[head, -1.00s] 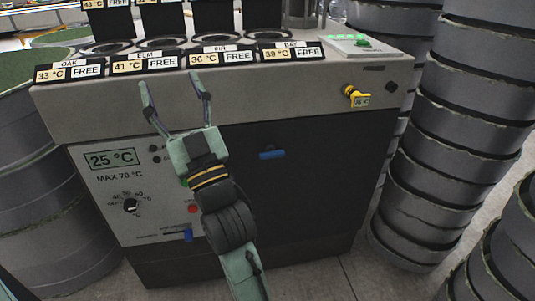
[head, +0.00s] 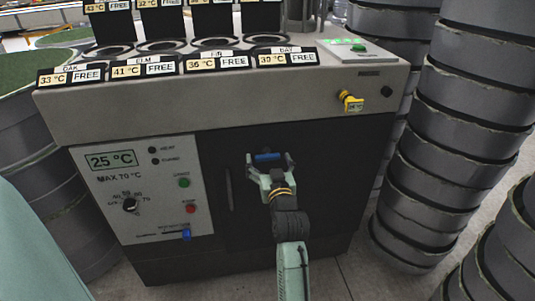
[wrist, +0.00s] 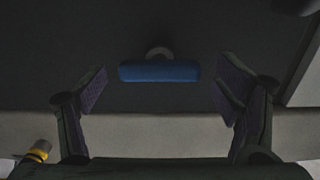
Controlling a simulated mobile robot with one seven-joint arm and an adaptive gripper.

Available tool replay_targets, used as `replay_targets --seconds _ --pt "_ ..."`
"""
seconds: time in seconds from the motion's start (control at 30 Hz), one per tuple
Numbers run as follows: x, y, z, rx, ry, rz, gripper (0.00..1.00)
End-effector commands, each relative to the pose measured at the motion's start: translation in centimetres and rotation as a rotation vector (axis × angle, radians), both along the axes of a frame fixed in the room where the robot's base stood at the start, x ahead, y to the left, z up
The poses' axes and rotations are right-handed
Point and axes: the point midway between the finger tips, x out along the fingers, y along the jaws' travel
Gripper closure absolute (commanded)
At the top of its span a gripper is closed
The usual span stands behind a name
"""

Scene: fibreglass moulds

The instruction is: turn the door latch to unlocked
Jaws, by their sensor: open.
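The door latch is a blue bar (head: 267,157) lying horizontal on the dark front door (head: 325,190) of the cabinet. In the wrist view the blue latch (wrist: 160,71) is centred, with a round grey hub behind it. My gripper (head: 270,160) is open, its two fingers at the left and right ends of the latch in the head view. In the wrist view the fingers (wrist: 162,88) stand apart on either side of the latch, with a gap at each end. Contact is not visible. The latch's lock markings cannot be made out.
The control panel (head: 140,192) left of the door has a dial, buttons and a small blue slider (head: 186,234). A vertical handle (head: 229,188) is on the door's left side. A yellow tagged valve (head: 350,101) sticks out at upper right. Stacked grey moulds (head: 455,150) stand at the right.

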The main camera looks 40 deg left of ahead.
Motion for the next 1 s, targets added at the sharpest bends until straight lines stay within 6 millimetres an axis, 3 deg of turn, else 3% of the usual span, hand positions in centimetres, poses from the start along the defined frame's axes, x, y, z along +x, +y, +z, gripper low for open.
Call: replay_targets --seconds 0.2,0.5,1.0 --pt "1.21 1.39 0.08 0.001 -0.001 -0.001 0.17" --pt "1.30 1.51 0.01 0.001 -0.001 -0.001 0.17" --pt "1.29 1.49 0.01 0.001 -0.001 -0.001 0.51"
